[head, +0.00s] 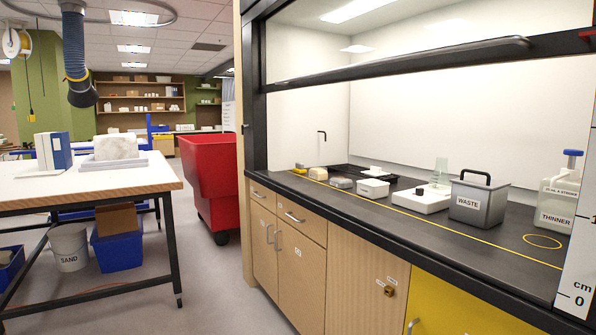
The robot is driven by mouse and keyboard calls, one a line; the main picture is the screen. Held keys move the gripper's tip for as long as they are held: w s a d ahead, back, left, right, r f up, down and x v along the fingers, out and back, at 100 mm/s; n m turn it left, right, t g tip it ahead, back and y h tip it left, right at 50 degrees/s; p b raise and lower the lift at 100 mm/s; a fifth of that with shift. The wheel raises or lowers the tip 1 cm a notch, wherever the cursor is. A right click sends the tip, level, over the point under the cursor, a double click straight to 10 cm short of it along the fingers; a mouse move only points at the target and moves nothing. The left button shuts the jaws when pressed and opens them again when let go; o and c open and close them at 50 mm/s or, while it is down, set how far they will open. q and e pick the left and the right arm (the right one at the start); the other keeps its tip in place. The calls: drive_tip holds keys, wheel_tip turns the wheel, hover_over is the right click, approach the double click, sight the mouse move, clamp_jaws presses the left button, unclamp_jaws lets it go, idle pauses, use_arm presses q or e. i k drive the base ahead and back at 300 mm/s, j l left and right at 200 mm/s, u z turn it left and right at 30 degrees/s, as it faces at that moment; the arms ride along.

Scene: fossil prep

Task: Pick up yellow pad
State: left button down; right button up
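A small pale yellow block (318,173), which looks like the yellow pad, lies on the black counter (398,222) of the fume hood, toward its far left end. It is small in the head view, so its exact shape is hard to tell. A smaller dark and yellowish item (300,168) is just left of it. A small grey box (341,183) is just right of it. Neither of my grippers is in view.
A white tub (373,188), a white flat device (421,199), a grey WASTE bin (478,204) and a THINNER bottle (557,206) stand along the counter. The raised sash (420,58) crosses above. A red cart (211,178) and white-topped table (95,182) are left; open floor lies between.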

sight(299, 166)
drive_tip(key=i+j+u, duration=0.3)
drive_tip(key=i, duration=0.4)
drive_tip(key=i+j+u, duration=0.25)
drive_tip(key=i, duration=0.45)
drive_tip(key=i+u, duration=0.3)
drive_tip(key=i, duration=0.4)
